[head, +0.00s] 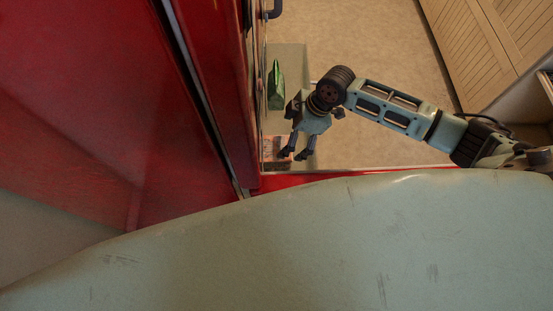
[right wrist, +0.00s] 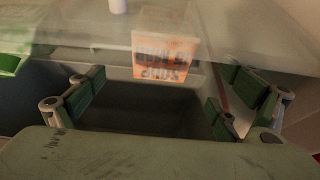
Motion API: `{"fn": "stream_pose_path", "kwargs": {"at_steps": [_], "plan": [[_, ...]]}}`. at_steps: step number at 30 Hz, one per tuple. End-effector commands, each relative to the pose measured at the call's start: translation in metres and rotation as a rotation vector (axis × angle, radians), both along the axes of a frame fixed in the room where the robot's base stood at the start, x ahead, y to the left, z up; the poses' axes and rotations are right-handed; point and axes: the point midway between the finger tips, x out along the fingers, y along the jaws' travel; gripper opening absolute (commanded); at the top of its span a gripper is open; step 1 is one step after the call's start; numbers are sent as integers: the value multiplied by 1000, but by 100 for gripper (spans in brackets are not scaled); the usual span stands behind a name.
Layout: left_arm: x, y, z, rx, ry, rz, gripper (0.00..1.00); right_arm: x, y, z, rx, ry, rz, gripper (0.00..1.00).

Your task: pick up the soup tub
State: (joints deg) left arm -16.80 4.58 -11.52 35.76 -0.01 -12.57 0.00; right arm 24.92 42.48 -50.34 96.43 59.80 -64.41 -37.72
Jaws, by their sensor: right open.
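In the head view the tub (head: 272,148) shows partly, just left of the fingers. My right gripper (head: 293,154) points down there, with its fingers spread and nothing between them. Its spread fingers also show in the right wrist view. My left gripper is in neither view.
A see-through pane or shelf (head: 290,58) surrounds the tub area. A green pack (head: 276,86) stands behind the tub. A red cabinet (head: 140,110) rises close on the left. A white object (right wrist: 118,6) is at the wrist view's top. Open floor (head: 380,40) lies beyond.

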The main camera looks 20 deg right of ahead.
Motion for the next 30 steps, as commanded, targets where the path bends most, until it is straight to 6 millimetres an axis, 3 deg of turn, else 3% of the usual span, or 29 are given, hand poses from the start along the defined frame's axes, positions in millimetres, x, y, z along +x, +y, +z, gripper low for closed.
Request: {"fn": "stream_pose_path", "kwargs": {"at_steps": [3, 21, 30], "plan": [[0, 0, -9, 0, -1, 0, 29, 1, 1, -11, 1, 0, 0, 94], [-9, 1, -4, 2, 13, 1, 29, 4, 28, -76, 0, 0, -1, 94], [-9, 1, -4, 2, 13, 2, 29, 5, 30, -80, 0, -1, 1, 94]]}}
